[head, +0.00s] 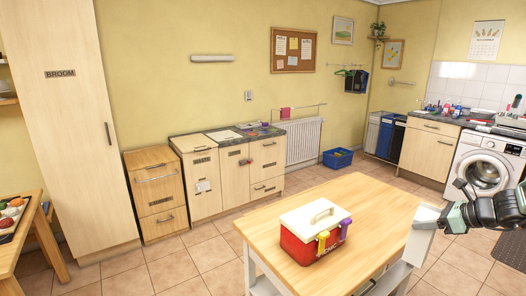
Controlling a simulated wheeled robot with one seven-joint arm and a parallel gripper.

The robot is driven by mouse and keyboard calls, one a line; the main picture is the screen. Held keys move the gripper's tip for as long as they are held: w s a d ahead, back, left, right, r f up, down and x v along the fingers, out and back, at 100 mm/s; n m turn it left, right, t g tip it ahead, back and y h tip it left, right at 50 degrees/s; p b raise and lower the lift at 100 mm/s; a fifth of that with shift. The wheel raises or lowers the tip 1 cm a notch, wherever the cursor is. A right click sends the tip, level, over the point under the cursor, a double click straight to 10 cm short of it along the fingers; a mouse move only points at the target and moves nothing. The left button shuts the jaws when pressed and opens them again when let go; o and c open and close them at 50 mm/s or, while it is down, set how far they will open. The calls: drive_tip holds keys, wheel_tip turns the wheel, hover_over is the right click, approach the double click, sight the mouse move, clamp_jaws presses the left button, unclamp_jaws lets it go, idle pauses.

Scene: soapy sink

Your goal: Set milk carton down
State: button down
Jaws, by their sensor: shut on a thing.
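My gripper (441,217) is at the right of the head view, beside the right edge of the wooden-topped table (378,210). It is shut on a white, box-like thing (422,238), which I take to be the milk carton. The carton looks roughly upright, and its face shows no readable print. It overlaps the table's right edge in the picture; I cannot tell whether it touches the table.
A washing machine (485,168) and counter (428,148) stand behind. A blue crate (338,158) is on the floor.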

drive_tip(key=s+a+f+n+g+y, duration=0.1)
drive_tip(key=s+a+f, duration=0.4)
drive_tip(key=a, duration=0.4)
drive_tip(key=s+a+f+n+g+y, duration=0.1)
drive_tip(key=s+a+f, duration=0.4)
drive_tip(key=a, duration=0.5)
drive_tip(key=shift+s+f+n+g, duration=0.15)
drive_tip(key=shift+f+n+g, duration=0.15)
drive_tip(key=shift+f+n, duration=0.4)
drive_tip(key=shift+r, duration=0.15)
drive_tip(key=shift+f+b, duration=1.2)
drive_tip(key=shift+d, duration=0.1)
